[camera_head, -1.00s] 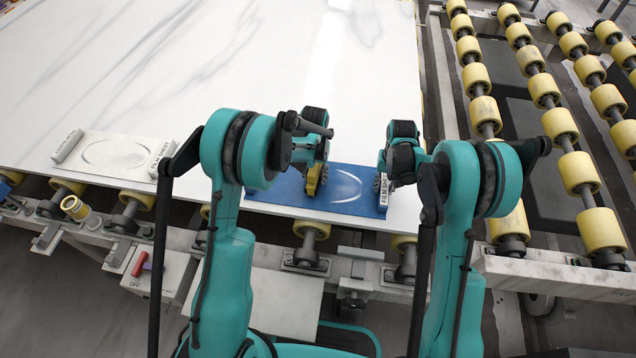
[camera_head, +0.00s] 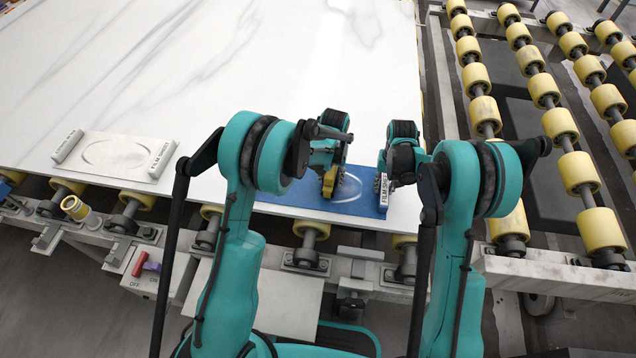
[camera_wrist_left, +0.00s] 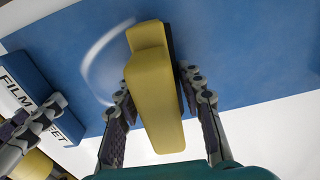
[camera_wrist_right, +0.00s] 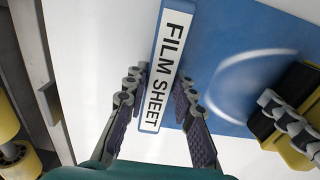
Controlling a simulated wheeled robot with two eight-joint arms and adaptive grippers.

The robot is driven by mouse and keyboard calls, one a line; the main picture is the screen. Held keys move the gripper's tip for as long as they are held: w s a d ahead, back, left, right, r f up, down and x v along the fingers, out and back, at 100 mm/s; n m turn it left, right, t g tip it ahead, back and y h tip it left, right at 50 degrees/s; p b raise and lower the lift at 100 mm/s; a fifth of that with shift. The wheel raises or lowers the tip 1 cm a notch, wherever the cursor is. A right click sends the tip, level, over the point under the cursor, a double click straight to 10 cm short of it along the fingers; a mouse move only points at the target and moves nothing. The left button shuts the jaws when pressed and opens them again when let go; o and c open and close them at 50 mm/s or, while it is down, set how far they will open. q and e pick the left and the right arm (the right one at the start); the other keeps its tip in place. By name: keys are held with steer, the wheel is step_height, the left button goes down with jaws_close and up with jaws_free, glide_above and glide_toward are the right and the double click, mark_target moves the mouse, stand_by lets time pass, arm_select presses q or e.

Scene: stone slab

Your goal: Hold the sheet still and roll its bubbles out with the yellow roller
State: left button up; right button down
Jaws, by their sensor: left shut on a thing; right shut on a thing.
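The blue sheet (camera_head: 350,203) lies flat on the white slab near its front edge. A pale curved bubble (camera_head: 352,196) shows on it. My left gripper (camera_head: 334,184) is shut on the yellow roller (camera_wrist_left: 155,90), which is at the bubble's left end and hides part of it; whether it presses on the sheet I cannot tell. My right gripper (camera_head: 383,184) is shut on the blue end bar with the white "FILM SHEET" label (camera_wrist_right: 168,65), at the sheet's right end.
A white sheet (camera_head: 92,150) with an oval mark and labelled end bars lies on the slab (camera_head: 250,50) at the left. A conveyor with yellow rollers (camera_head: 545,90) runs along the right. A red switch (camera_head: 140,263) is on the front frame.

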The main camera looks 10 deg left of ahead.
mark_target(313, 187)
arm_select(q)
steer(key=shift+d+r, duration=0.1)
steer(key=shift+d, duration=3.6)
steer(key=shift+s+d+f, duration=0.1)
steer(key=shift+s+f, duration=0.1)
steer(key=shift+s, duration=0.2)
steer(key=shift+s+f, duration=0.1)
steer(key=shift+s, duration=0.4)
steer(key=shift+c, duration=1.2)
steer(key=shift+w+a+r, duration=0.1)
steer(key=shift+a, duration=1.3)
steer(key=shift+a+r, duration=0.1)
steer(key=shift+a, duration=1.25)
steer(key=shift+a+f, duration=0.15)
steer(key=shift+a, duration=9.1)
